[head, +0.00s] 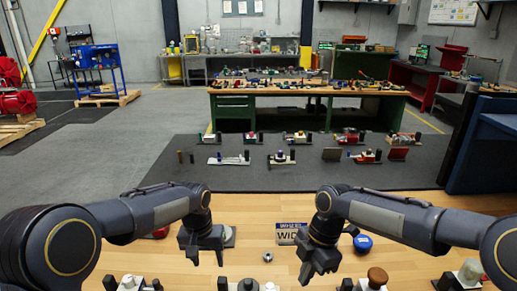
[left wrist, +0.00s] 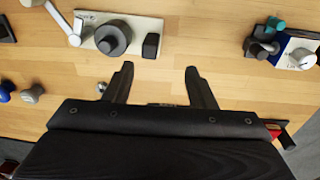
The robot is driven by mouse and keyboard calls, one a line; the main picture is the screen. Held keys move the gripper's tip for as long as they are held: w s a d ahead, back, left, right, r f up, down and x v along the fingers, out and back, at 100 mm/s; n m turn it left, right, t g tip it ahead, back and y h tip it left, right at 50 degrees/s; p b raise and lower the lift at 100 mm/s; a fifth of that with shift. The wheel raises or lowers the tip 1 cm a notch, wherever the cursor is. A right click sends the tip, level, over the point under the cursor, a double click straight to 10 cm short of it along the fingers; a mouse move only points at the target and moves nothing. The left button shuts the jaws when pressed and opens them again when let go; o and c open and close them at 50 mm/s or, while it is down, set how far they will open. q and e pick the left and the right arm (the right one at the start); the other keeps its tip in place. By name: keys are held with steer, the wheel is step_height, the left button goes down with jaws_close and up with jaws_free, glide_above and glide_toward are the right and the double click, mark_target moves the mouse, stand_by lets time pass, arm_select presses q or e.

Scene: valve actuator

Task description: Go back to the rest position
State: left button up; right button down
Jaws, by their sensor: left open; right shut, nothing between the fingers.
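My left gripper (head: 204,250) hangs over the wooden table at the left of centre in the head view. In the left wrist view its two fingers (left wrist: 158,84) are spread apart with bare wood between them, so it is open and empty. My right gripper (head: 318,270) points down over the table right of centre in the head view. Its fingers are close together and hold nothing. Both grippers are above the table top, apart from the parts lying on it.
In the left wrist view a plate with a grey knob (left wrist: 113,38) lies beyond the fingers.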

arm_select(q)
steer(key=s+a+r+n+t+h+b, duration=0.1)
steer(key=s+a+r, duration=0.25)
steer(key=s, duration=0.35)
steer(key=s+a+r+t+h+b, duration=0.1)
steer(key=s+a+r, duration=0.25)
steer(key=s, duration=0.35)
arm_select(e)
steer(key=s+d+r+m+t, duration=0.35)
steer(key=s+d+m, duration=0.35)
steer(key=s+m, duration=0.4)
arm_select(q)
steer(key=s+f+n+t+h+b, duration=0.1)
steer(key=s+f+t, duration=0.2)
steer(key=s, duration=1.2)
steer(key=shift+s+f+b, duration=0.15)
steer(key=shift+f+b, duration=0.2)
steer(key=shift+f, duration=0.25)
arm_select(e)
steer(key=s+d+f+m+t, duration=0.1)
steer(key=s+m+t, duration=0.1)
steer(key=s+m, duration=0.3)
steer(key=s+d+f+m+t+y, duration=0.1)
steer(key=s+f+m, duration=0.1)
steer(key=s+m, duration=0.4)
steer(key=m, duration=0.2)
steer(key=shift+s+d+f+m+t, duration=0.15)
steer(key=shift+m+t, duration=0.15)
steer(key=shift+t, duration=0.05)
